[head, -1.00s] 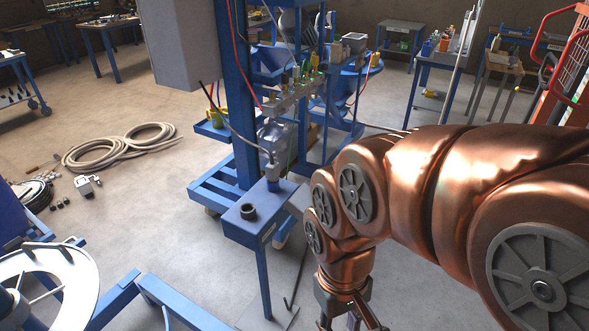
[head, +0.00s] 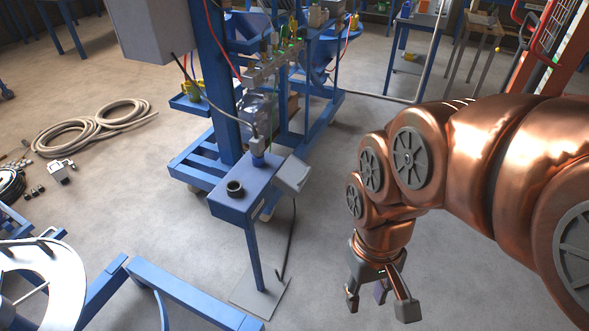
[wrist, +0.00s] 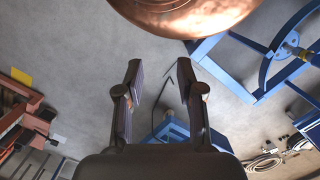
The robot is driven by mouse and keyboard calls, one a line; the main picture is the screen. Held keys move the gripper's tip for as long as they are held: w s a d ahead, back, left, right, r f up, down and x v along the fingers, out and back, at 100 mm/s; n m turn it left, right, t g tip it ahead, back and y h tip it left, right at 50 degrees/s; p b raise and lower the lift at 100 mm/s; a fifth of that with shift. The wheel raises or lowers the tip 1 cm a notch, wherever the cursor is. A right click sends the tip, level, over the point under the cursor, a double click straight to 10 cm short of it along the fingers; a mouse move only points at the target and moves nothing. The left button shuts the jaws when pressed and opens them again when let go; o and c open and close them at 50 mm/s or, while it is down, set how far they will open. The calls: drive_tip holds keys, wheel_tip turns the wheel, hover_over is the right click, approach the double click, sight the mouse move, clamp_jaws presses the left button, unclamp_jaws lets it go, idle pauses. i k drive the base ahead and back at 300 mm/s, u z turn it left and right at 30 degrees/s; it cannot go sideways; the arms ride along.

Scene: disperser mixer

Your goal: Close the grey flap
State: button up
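The grey flap (head: 293,174) is a small flat panel at the right side of the blue box-topped stand (head: 243,188) in the head view. It sticks out from the box at a tilt, away from its side, so it stands open. My gripper (head: 380,305) is to the right of and nearer than the flap, pointing down, apart from it. Its fingers are spread and empty. In the wrist view the open fingers (wrist: 158,85) have bare floor between them. A blue frame part shows below them there; I cannot make out the flap.
A dark round socket (head: 235,188) sits on the box top. A thin black rod or cable (head: 292,240) runs down beside the stand to its grey foot plate (head: 260,292). Blue frame bars (head: 190,300) lie at front left. Floor between stand and gripper is clear.

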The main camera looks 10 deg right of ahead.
sight(293, 173)
drive_tip(key=z, duration=0.05)
drive_tip(key=i, duration=0.35)
drive_tip(key=u, duration=0.7)
